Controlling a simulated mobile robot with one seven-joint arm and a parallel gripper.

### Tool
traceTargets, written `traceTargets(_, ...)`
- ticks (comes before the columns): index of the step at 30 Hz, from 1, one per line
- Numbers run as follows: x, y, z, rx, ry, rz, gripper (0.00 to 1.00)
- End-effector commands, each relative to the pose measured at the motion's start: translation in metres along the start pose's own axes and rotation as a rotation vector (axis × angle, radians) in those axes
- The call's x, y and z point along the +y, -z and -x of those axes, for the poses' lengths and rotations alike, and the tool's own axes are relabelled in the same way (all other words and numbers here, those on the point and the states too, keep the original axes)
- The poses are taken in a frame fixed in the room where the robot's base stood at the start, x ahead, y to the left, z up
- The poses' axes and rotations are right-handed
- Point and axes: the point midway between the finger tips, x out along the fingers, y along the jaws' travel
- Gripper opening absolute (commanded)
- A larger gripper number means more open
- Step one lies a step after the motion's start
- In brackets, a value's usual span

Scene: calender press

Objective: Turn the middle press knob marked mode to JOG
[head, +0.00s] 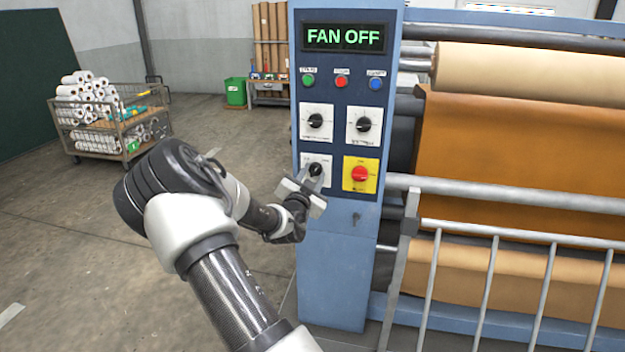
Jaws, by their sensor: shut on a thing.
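A blue press control column (335,265) stands in the middle of the head view. Its panel has a black knob (315,121) at upper left, a black knob (363,124) at upper right and a black knob (315,170) at lower left, each on a white plate. The plate lettering is too small to read, so I cannot tell which is marked mode. My gripper (311,176) is at the lower-left knob, its fingers shut on it and covering part of its plate. The display (344,38) above reads FAN OFF.
A red knob on a yellow plate (360,174) sits just right of my gripper. Green (309,81), red (341,82) and blue (376,84) buttons line the panel above. A metal guard rail (500,193) fronts the rollers at right. A roll cart (108,120) stands far left; floor between is clear.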

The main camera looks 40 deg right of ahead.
Motion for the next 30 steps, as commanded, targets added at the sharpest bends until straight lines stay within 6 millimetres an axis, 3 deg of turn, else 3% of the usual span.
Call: traceTargets(30, 0.0012, -0.0015, 0.0007, -0.003, 0.000, 0.960, 0.09)
